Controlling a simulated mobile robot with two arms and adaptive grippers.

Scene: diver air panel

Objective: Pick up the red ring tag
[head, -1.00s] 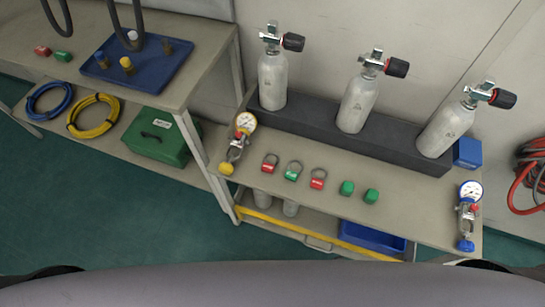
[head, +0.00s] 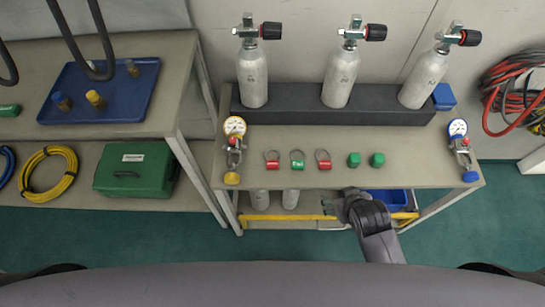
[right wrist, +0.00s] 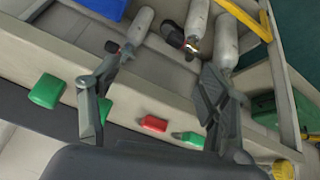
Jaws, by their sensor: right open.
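Two red ring tags lie on the shelf top in the head view, a left one (head: 272,160) and a right one (head: 323,160), each a red tag with a thin metal ring. A green ring tag (head: 297,160) lies between them. My right gripper (head: 343,207) is at the shelf's front edge, below and right of the right red tag, apart from it. In the right wrist view the open, empty gripper (right wrist: 155,105) has one red tag (right wrist: 153,123) and the green tag (right wrist: 188,138) between its fingers. No other red tag shows there. My left gripper is not in view.
Two green caps (head: 365,160) sit right of the tags. Gauges stand at the left (head: 234,145) and right (head: 461,145) of the shelf. Grey cylinders (head: 341,78) stand in a dark rack behind. A yellow rail (head: 290,217) runs below the front edge.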

